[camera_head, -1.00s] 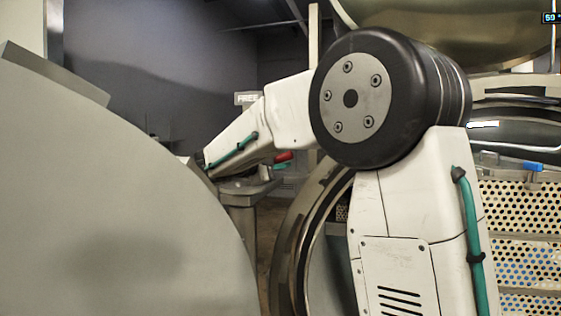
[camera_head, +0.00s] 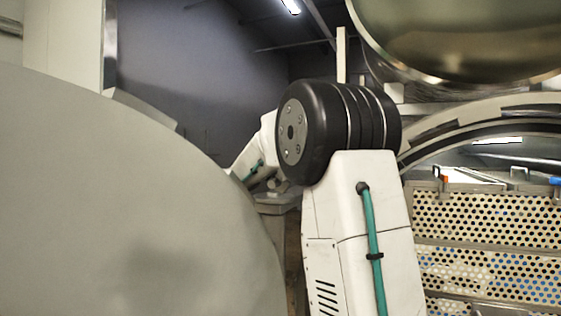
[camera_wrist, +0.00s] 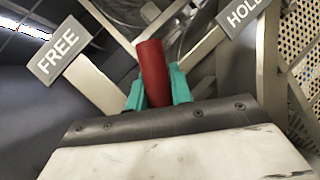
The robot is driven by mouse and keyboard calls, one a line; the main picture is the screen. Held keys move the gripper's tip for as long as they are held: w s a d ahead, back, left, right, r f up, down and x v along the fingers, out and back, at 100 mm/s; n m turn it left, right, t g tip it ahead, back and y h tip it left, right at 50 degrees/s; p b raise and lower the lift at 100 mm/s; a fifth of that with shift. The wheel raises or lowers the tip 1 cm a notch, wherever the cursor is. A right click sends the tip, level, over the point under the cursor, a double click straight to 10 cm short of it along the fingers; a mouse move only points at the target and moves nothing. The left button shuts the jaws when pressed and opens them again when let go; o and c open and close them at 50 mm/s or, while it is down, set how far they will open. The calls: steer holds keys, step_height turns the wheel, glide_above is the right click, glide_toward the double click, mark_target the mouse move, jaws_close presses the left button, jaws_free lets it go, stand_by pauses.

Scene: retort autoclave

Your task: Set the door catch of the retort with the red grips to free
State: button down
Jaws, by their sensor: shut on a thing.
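In the wrist view the red grip (camera_wrist: 151,62) of the door catch stands up between the teal fingers of my gripper (camera_wrist: 158,88), which is shut on it. A FREE plate (camera_wrist: 58,50) is on the left of the grip and a HOLD plate (camera_wrist: 243,10) on the right, each on a metal arm. The grip lies between the two plates. In the head view my arm hides the gripper and the catch.
A large grey rounded surface (camera_head: 110,210) fills the left of the head view, close to my arm. On the right, perforated metal baskets (camera_head: 480,222) stand in a round opening (camera_head: 450,125). A shiny domed shape (camera_head: 460,35) hangs above.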

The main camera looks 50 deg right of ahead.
steer(key=shift+w+a+r+n+t+h, duration=0.15)
steer(key=shift+w+r+n+t, duration=0.1)
steer(key=shift+w+n, duration=0.25)
steer(key=shift+w+a+r+n+t+h, duration=0.15)
steer(key=shift+w+n+t, duration=0.15)
steer(key=shift+n, duration=0.3)
steer(key=c, duration=1.3)
jaws_free()
steer(key=shift+o, duration=0.2)
steer(key=s+a+r, duration=0.2)
steer(key=s+a, duration=0.2)
steer(key=s, duration=0.3)
steer(key=s+a+r, duration=0.3)
steer(key=s+a, duration=0.1)
steer(key=s, duration=0.2)
steer(key=shift+s, duration=0.35)
